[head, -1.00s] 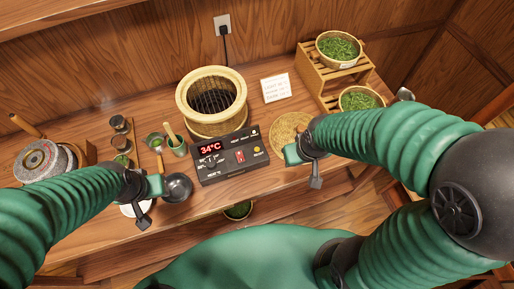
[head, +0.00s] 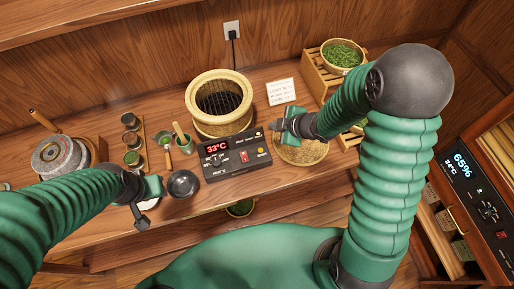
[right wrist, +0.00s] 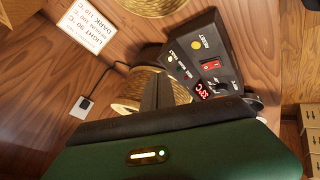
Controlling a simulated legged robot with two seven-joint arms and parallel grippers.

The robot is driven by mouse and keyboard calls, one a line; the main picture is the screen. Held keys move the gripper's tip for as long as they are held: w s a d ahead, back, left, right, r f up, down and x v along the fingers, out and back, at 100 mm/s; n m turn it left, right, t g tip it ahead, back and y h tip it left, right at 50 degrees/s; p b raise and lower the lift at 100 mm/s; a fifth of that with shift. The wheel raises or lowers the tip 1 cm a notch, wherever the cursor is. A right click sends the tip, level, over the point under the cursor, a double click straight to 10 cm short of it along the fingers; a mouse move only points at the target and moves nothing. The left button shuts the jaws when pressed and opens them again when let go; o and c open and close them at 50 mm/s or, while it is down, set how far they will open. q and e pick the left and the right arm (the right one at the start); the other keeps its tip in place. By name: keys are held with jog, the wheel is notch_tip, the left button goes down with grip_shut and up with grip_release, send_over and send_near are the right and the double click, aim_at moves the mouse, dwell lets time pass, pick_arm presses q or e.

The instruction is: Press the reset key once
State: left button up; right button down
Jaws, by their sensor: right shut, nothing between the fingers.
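The dark control box (head: 236,168) stands on the wooden counter and shows a red 33°C. Its reset key is the round yellow button (head: 262,151) at the right end; in the right wrist view the yellow button (right wrist: 196,44) has RESET printed beside it. My right gripper (head: 275,125) is shut and empty, above and behind the key, apart from it. In the right wrist view its dark fingers (right wrist: 158,90) point toward the basket beside the box. My left gripper (head: 150,198) is at the counter's front left, by a dark bowl; its jaw gap is unclear.
A round woven stove basket (head: 220,124) with a grate stands behind the box. A flat woven tray (head: 303,152) lies to its right, partly under my right arm. A red rocker switch (head: 244,157) sits beside the key. A written card (head: 281,92) stands behind.

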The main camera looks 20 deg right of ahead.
aim_at(261, 150)
pick_arm(q)
jog(key=shift+s+a+r, duration=0.15)
jog(key=shift+s+r, duration=0.25)
jog(key=shift+r, duration=0.1)
pick_arm(e)
jog(key=a+n+y, duration=0.1)
jog(key=a+n, duration=0.1)
jog(key=s+a+n+y, duration=0.1)
jog(key=a+y, duration=0.1)
jog(key=shift+f+n, duration=0.15)
jog(key=shift+n, duration=0.25)
jog(key=shift+a, duration=0.1)
